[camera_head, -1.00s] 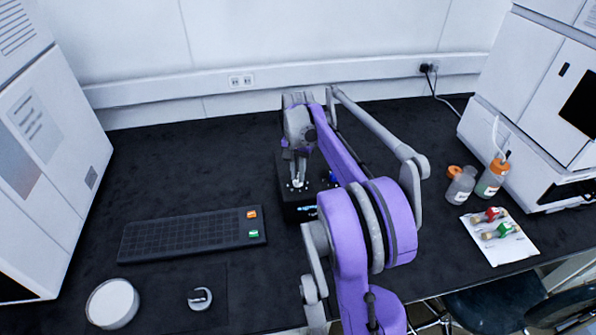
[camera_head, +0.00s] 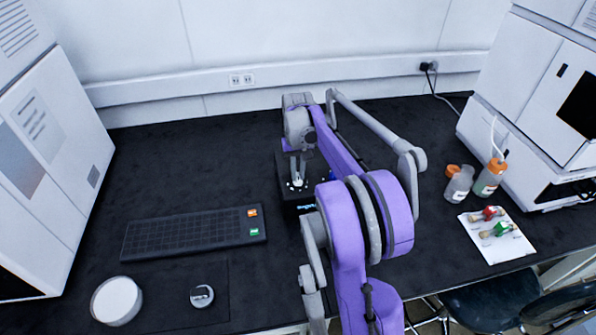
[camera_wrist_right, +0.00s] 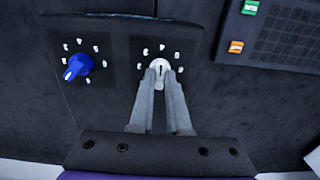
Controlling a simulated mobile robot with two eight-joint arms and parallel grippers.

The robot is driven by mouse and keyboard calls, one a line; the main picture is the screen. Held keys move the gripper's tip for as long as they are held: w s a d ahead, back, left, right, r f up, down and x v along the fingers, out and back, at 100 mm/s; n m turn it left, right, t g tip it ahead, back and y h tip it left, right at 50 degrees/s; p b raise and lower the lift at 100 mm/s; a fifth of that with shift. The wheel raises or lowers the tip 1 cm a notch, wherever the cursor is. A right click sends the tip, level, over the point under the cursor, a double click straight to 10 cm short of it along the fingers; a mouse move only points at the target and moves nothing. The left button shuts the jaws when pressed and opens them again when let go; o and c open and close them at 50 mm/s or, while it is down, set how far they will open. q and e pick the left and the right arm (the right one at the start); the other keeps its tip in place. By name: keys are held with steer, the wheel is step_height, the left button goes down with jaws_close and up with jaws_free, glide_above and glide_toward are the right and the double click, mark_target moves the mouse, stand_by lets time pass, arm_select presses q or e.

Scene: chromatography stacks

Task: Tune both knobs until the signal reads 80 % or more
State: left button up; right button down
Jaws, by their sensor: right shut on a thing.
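A black box (camera_head: 291,205) with two knobs stands on the bench, partly hidden behind my right arm in the head view. The white knob shows in the right wrist view (camera_wrist_right: 158,65), ringed by white marks. My right gripper (camera_wrist_right: 160,82) is shut on this white knob from above; the gripper also shows in the head view (camera_head: 298,176). The blue knob (camera_wrist_right: 78,66) stands apart to the left in the wrist view, pointing down-left. The lit cyan signal readout (camera_head: 306,207) on the box's front is partly covered and too small to read. My left gripper is out of view.
A dark keypad slab (camera_head: 190,236) with an orange and a green button lies left of the box. A white round tub (camera_head: 116,300) is at front left. Bottles (camera_head: 459,184) and a white sheet with vials (camera_head: 499,237) are at right.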

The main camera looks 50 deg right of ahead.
mark_target(298, 176)
stand_by(0.3)
steer(key=c, duration=0.9)
jaws_free()
step_height(298, 176, up, 11)
steer(key=shift+f+p, duration=0.1)
steer(key=shift+p, duration=0.3)
steer(key=shift+a, duration=0.1)
steer(key=s+a+f+n+t+p, duration=0.1)
steer(key=s+a+f+n+t, duration=0.15)
steer(key=a, duration=0.95)
steer(key=s+a+f+n+t+p, duration=0.1)
steer(key=s+a+n+p, duration=0.15)
steer(key=a, duration=1.05)
steer(key=s+a+f+n, duration=0.1)
steer(key=s+a, duration=0.1)
steer(key=s+a+f+n+t, duration=0.1)
steer(key=s+a+f, duration=0.1)
steer(key=s+a, duration=0.1)
steer(key=s+a+f+n+t, duration=0.1)
steer(key=s+a+f, duration=0.1)
steer(key=s+a, duration=0.1)
steer(key=shift+a+f, duration=0.15)
steer(key=shift+f, duration=0.05)
